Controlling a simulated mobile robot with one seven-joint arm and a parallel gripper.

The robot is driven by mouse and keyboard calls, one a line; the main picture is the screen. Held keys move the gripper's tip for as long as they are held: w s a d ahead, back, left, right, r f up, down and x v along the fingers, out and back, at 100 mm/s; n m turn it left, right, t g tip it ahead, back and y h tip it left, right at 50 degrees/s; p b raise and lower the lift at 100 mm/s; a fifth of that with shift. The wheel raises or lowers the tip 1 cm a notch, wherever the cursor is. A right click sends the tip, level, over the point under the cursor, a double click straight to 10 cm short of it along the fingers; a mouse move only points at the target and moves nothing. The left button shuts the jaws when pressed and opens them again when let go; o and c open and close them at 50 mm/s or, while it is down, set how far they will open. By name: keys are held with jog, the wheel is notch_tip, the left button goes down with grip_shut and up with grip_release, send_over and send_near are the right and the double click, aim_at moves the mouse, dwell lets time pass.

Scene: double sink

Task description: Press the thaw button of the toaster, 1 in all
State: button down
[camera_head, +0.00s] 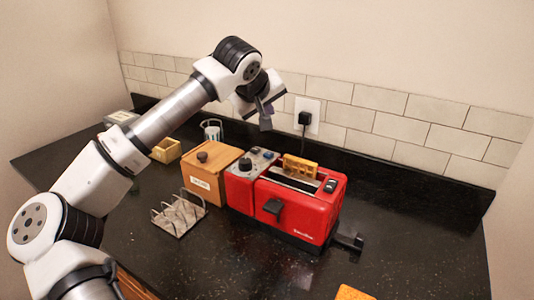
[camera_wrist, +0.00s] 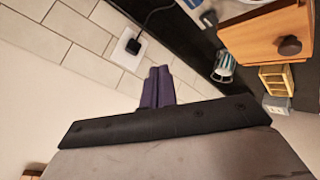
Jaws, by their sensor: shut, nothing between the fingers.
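The red toaster (camera_head: 312,213) stands on the dark counter, with a golden slice (camera_head: 300,166) sticking up from its slot. Its grey control panel (camera_head: 252,161) at the left end carries a dark knob and small buttons; I cannot tell which one is the thaw button. In the wrist view the purple fingertips (camera_wrist: 157,84) are together, against the tiled wall; only a bit of the panel shows at the top edge.
A wooden box (camera_head: 212,175) with a dark knob stands against the toaster's left side. A wire toast rack (camera_head: 178,214) is in front of it. A striped glass (camera_head: 212,130) and a small wooden container (camera_head: 166,150) stand behind left. A black plug (camera_head: 305,118) sits in the wall outlet.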

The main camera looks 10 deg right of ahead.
jog(key=shift+f, duration=0.1)
jog(key=b, duration=0.6)
send_near(271, 152)
jog(key=w+f, duration=0.1)
jog(key=w+d, duration=0.1)
jog(key=w, duration=0.1)
jog(key=w+d+f, duration=0.1)
jog(key=shift+w+d+f, duration=0.25)
jog(key=shift+f, duration=0.1)
jog(key=shift+f, duration=0.1)
dwell(1.2)
jog(key=shift+f+b, duration=0.3)
jog(key=shift+b, duration=0.2)
jog(key=shift+f+b, duration=0.4)
jog(key=shift+f, duration=0.05)
dwell(0.4)
jog(key=shift+r+p, duration=0.5)
jog(key=shift+r, duration=0.35)
